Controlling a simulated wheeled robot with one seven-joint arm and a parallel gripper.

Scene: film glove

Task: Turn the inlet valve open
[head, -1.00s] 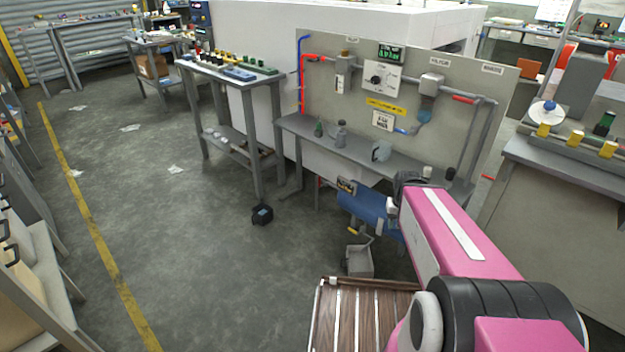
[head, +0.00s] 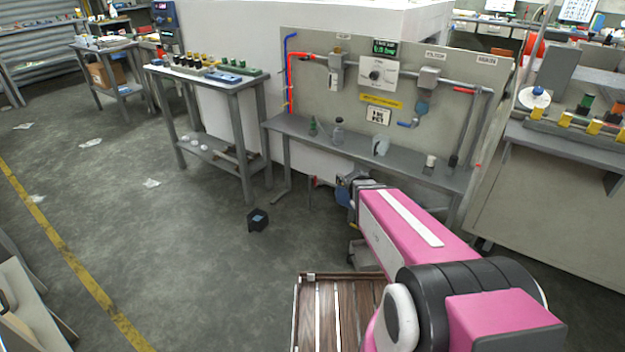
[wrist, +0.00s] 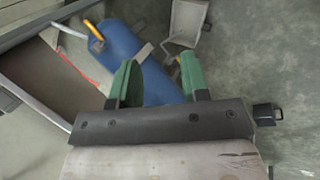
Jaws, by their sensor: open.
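The grey panel (head: 310,105) stands behind a bench and carries pipes. A red lever (head: 308,56) sits at its upper left, another red lever (head: 464,90) at its upper right, and a blue lever (head: 408,124) lower down. The labels are too small to tell which lever is the inlet valve. My gripper is in the wrist view (wrist: 159,78), its two green fingers apart with nothing gripped. It points down over a blue tank (wrist: 130,62) with a yellow handle (wrist: 94,30). In the head view my arm hides the fingers and most of the tank.
The bench (head: 300,128) below the panel holds several small items. A grey bin (wrist: 188,22) stands by the tank. A small black box (head: 257,220) lies on the floor. A side table (head: 245,82) stands to the left. The floor at left is mostly clear.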

